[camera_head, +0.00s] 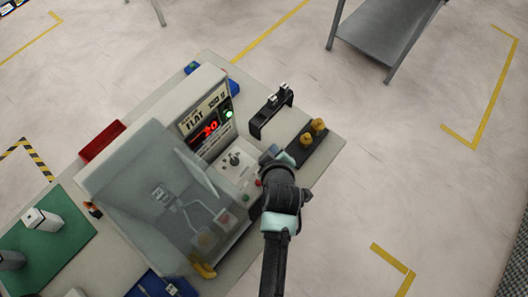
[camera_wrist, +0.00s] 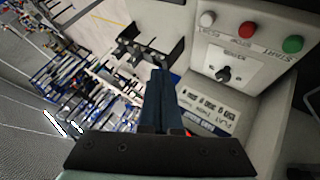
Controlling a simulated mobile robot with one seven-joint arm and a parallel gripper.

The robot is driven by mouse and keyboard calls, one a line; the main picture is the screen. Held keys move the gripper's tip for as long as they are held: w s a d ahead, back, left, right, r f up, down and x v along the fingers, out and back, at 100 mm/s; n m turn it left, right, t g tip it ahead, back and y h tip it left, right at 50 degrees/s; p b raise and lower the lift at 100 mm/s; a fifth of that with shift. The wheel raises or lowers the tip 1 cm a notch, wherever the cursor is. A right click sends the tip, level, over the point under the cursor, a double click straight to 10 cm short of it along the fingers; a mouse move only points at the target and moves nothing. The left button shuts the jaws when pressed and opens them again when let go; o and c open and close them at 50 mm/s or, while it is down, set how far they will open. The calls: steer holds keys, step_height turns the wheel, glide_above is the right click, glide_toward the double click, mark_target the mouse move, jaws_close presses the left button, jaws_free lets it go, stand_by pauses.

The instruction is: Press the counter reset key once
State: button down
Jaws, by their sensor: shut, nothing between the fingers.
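The machine (camera_head: 165,130) has a front control panel with red display digits (camera_head: 209,128). In the wrist view the panel carries a white button (camera_wrist: 208,18), a red button (camera_wrist: 247,30) and a green button (camera_wrist: 292,44) in a row, with a black knob (camera_wrist: 223,74) below them. The green one's label reads START; the white one's label is too small to read, so I cannot tell which is the counter reset key. My gripper (camera_head: 278,155) is shut and empty, beside the panel's right side. In the wrist view its fingertips (camera_wrist: 161,72) are left of the knob, apart from the buttons.
A black bracket (camera_head: 270,111) and a dark block with yellow knobs (camera_head: 307,142) stand right of the panel. A clear guard (camera_head: 160,190) covers the machine's working area. A red bin (camera_head: 101,141) is behind it. Open floor lies to the right.

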steer(key=shift+s+d+f, duration=0.15)
steer(key=shift+s+f, duration=0.1)
steer(key=shift+f, duration=0.05)
steer(key=shift+f, duration=0.1)
step_height(320, 180, down, 8)
steer(key=b, duration=0.8)
steer(key=shift+f, duration=0.25)
stand_by(1.5)
steer(key=shift+f, duration=0.4)
